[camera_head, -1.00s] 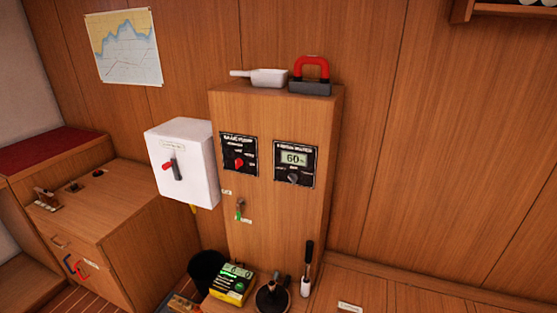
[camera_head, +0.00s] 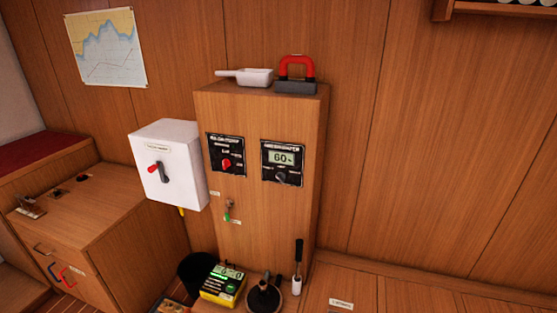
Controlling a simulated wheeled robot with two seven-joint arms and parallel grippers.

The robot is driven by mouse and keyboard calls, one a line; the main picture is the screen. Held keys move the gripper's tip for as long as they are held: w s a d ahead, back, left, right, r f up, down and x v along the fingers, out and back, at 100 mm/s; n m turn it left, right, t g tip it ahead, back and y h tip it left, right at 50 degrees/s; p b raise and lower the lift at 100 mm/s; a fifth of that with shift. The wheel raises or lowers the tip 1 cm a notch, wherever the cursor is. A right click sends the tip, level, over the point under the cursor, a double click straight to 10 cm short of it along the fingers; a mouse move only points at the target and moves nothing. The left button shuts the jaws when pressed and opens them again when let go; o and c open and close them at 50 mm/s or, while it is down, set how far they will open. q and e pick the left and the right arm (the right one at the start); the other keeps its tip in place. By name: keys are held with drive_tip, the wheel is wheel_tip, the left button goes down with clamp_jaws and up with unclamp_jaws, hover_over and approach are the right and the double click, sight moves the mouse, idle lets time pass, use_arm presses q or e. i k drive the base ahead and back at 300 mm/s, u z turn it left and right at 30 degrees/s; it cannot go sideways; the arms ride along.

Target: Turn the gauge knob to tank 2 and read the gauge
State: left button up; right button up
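The gauge panel (camera_head: 283,163) is a black square plate on the upper right of the front of a wooden cabinet (camera_head: 262,230). Its lit display (camera_head: 281,157) reads 60 with a small sign after it. The dark round gauge knob (camera_head: 281,177) sits below the display; its pointer and the small labels around it are too blurred to read. Neither of my grippers shows in the head view, and nothing touches the knob.
A second black panel with a red knob (camera_head: 227,164) is left of the gauge. A white box with a red-tipped lever (camera_head: 167,165) juts out further left. A yellow-green device (camera_head: 223,285), a plunger-like tool (camera_head: 264,296) and a brush (camera_head: 298,268) stand below. A red-handled block (camera_head: 296,76) sits on top.

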sight(281, 176)
drive_tip(key=k, duration=1.3)
drive_tip(key=u, duration=0.65)
drive_tip(key=i, duration=0.55)
drive_tip(key=u, duration=0.6)
drive_tip(key=i, duration=1.15)
drive_tip(key=z, duration=0.6)
